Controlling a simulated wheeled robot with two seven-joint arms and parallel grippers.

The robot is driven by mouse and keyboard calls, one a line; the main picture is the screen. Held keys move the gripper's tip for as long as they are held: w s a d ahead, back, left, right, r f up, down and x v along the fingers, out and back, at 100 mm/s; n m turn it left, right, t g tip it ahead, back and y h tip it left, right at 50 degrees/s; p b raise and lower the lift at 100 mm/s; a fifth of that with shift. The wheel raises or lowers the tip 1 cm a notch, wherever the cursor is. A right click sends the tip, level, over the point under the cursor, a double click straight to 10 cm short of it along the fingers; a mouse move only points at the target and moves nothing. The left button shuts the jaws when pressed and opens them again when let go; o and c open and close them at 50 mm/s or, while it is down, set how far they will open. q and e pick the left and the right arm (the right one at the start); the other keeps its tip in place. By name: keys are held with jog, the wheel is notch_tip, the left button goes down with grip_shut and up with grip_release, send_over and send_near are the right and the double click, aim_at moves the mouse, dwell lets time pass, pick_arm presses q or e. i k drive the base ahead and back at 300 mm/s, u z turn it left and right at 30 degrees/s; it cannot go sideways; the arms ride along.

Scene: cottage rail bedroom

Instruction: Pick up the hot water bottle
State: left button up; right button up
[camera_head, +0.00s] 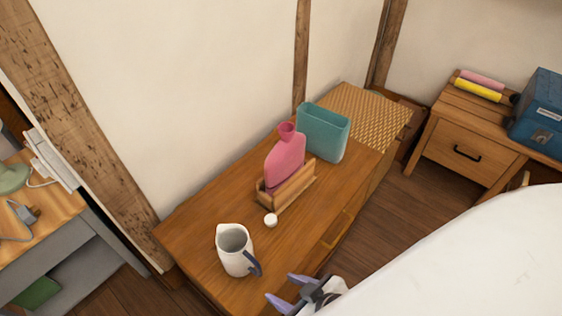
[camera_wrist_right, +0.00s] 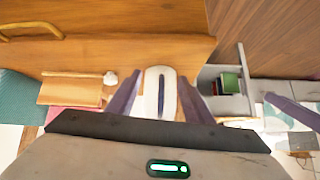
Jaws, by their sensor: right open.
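The pink hot water bottle (camera_head: 285,155) stands upright in a small wooden rack (camera_head: 290,190) on the wooden dresser top. My right gripper (camera_head: 287,290) is open and empty at the front edge of the dresser, well apart from the bottle, nearer the white jug. In the right wrist view, its two fingers (camera_wrist_right: 158,92) point toward the dresser, with the white jug (camera_wrist_right: 160,80) showing between them. The rack (camera_wrist_right: 70,92) is to the left there, and only a sliver of pink bottle (camera_wrist_right: 58,113) shows. My left gripper is not in view.
The white jug (camera_head: 233,252) with a dark handle and a small white round thing (camera_head: 271,220) stand in front of the rack. A teal container (camera_head: 323,133) stands behind the bottle. A nightstand (camera_head: 470,142) holds a blue box (camera_head: 540,112). Bare dresser top lies left of the rack.

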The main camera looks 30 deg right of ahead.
aim_at(286, 158)
jog(key=k, duration=0.5)
jog(key=u, duration=1.7)
jog(key=i, duration=2.05)
jog(key=z, duration=3)
